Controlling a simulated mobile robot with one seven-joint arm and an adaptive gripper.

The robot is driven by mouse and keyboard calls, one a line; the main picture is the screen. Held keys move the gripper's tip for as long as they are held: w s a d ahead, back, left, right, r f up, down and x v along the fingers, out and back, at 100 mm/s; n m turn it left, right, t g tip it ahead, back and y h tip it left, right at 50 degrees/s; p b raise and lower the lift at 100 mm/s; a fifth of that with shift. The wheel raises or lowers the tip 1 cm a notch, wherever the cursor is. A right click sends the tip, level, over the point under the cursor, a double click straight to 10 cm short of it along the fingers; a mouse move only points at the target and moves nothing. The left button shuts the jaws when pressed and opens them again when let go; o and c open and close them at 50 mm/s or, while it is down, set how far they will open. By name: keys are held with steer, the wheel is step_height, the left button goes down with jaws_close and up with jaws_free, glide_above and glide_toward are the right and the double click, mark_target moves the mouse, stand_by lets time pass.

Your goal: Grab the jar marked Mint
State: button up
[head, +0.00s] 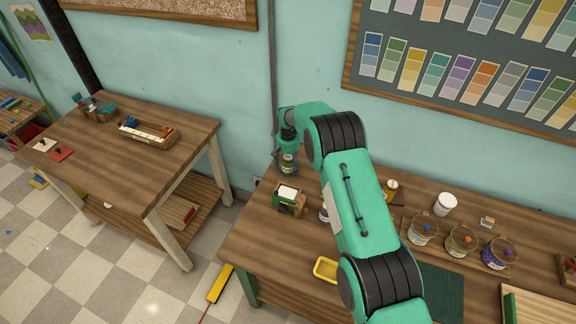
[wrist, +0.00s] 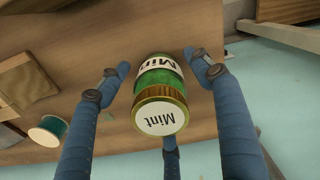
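The Mint jar (wrist: 161,116) shows in the middle of the wrist view, with a white lid label reading "Mint", a wooden-looking rim and a green body with another label. In the head view the jar (head: 288,168) stands at the back left of the workbench, directly below my gripper (head: 287,138), which partly hides it. In the wrist view my gripper (wrist: 157,62) has its blue fingers spread around the jar, one on each side and one below. Small gaps show between the side fingers and the jar; I see no clear contact.
A green-and-wood holder with a white top (head: 288,196) stands just in front of the jar. A spool (wrist: 48,130) lies to the left in the wrist view. Several jars, such as a white one (head: 445,204), and a yellow tray (head: 326,270) are farther right. The wall is close behind.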

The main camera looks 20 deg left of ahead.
mark_target(288, 157)
steer(key=c, duration=1.2)
steer(key=shift+r, duration=0.15)
steer(key=shift+r, duration=4.9)
